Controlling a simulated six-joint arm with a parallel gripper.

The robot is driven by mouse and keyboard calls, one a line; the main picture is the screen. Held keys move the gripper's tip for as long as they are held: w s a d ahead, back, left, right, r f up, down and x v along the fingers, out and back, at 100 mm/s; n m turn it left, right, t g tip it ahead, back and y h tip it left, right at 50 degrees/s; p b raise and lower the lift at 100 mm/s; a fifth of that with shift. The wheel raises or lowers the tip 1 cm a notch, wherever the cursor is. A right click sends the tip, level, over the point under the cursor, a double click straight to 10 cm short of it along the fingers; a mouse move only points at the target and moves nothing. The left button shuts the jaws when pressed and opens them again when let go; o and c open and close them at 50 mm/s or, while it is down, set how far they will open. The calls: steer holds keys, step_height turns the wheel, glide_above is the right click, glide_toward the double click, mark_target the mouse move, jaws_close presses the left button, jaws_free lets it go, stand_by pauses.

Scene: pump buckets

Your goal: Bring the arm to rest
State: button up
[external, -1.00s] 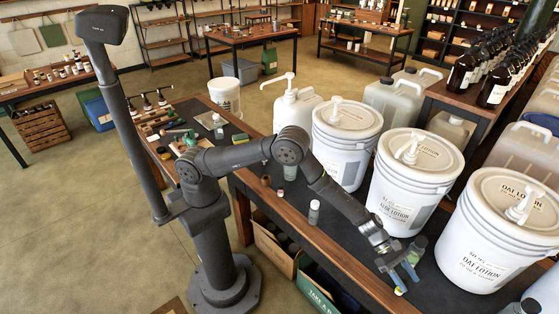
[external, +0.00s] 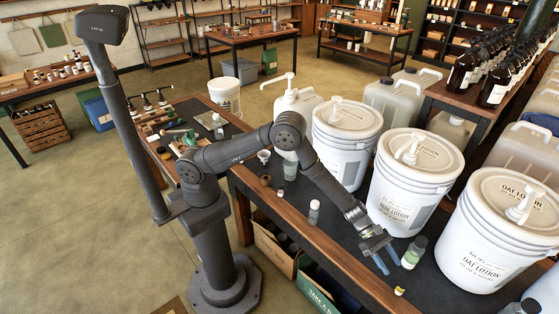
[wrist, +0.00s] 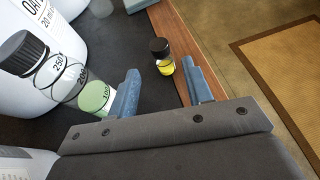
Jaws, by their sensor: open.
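My gripper (external: 387,262) is open and empty, raised a little over the dark bench top near its front wooden edge. Its blue fingers also show in the wrist view (wrist: 160,95), spread apart. A small vial (wrist: 162,56) with a black cap and yellow contents stands ahead of the fingers and is apart from them. In the external view this vial (external: 399,291) is by the front edge. A bottle with a dark cap and pale green contents (external: 413,252) stands just right of my gripper, in front of the middle bucket. In the wrist view its marked side (wrist: 93,96) is left of the fingers.
White pump buckets stand along the bench: one at the back (external: 345,145), an aloe lotion bucket (external: 410,190) and an oat lotion bucket (external: 497,235). Small bottles (external: 314,212) stand left along the bench. Bare top lies between these and my gripper.

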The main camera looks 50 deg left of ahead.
steer(key=x, duration=0.8)
steer(key=shift+d+f, duration=0.15)
steer(key=shift+f, duration=0.05)
step_height(320, 180, up, 5)
steer(key=shift+s+f, duration=0.1)
steer(key=shift+s, duration=0.1)
steer(key=s+a+r, duration=0.2)
steer(key=s+r, duration=0.5)
steer(key=s, duration=0.4)
step_height(320, 180, up, 24)
steer(key=n+t, duration=0.2)
glide_above(403, 285)
steer(key=w+a, duration=0.2)
steer(key=a, duration=0.1)
steer(key=w+a+r+n+t, duration=0.1)
steer(key=w+a+r, duration=0.2)
steer(key=r, duration=0.4)
steer(key=w+a+r+t, duration=0.1)
steer(key=w+a+r, duration=0.1)
steer(key=r, duration=0.6)
steer(key=w+a+r+n+t, duration=0.1)
steer(key=w+a+r, duration=0.2)
steer(key=r, duration=0.4)
steer(key=shift+w+a+r+n, duration=0.3)
steer(key=shift+a+r, duration=0.1)
steer(key=shift+a, duration=0.15)
steer(key=shift+o, duration=0.4)
